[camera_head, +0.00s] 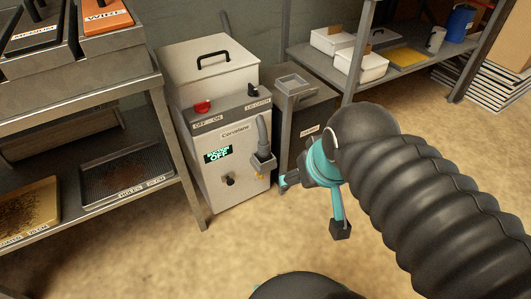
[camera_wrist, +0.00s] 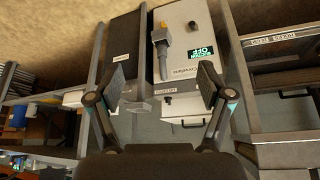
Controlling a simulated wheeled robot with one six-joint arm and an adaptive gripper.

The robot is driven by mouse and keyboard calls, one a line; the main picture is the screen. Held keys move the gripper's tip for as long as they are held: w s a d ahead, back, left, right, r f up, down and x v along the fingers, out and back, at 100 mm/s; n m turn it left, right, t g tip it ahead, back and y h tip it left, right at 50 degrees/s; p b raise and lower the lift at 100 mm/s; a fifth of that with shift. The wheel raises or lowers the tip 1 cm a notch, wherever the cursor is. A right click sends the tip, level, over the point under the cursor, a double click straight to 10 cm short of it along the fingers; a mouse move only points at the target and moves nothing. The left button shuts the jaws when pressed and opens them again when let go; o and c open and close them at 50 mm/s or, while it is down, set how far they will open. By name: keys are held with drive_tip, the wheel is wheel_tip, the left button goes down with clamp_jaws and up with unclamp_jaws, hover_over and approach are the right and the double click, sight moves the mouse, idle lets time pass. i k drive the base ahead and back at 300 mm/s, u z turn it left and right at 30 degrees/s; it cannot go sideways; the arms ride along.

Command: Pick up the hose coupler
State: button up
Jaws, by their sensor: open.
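The hose coupler (camera_head: 263,163) is a grey block with a brass-coloured part, at the lower end of a thick dark hose (camera_head: 262,132) on the front of the grey machine (camera_head: 234,188). In the wrist view, which is upside down, the coupler (camera_wrist: 160,35) shows above the gap between the fingertips, with the hose (camera_wrist: 162,66) below it. My gripper (camera_head: 314,206) is open and empty, to the right of and lower than the coupler in the head view. Its two spread fingers also show in the wrist view (camera_wrist: 163,82), apart from the coupler.
The machine has a red switch (camera_head: 202,106) and a display reading OFF (camera_head: 218,154). A dark bin (camera_head: 310,125) stands at its right. A metal rack (camera_head: 85,103) with trays stands left. A shelf with white boxes (camera_head: 360,66) is behind right.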

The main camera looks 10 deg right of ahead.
sight(263, 152)
drive_tip(key=u, duration=2.45)
drive_tip(key=i, duration=1.45)
drive_tip(key=z, duration=3.1)
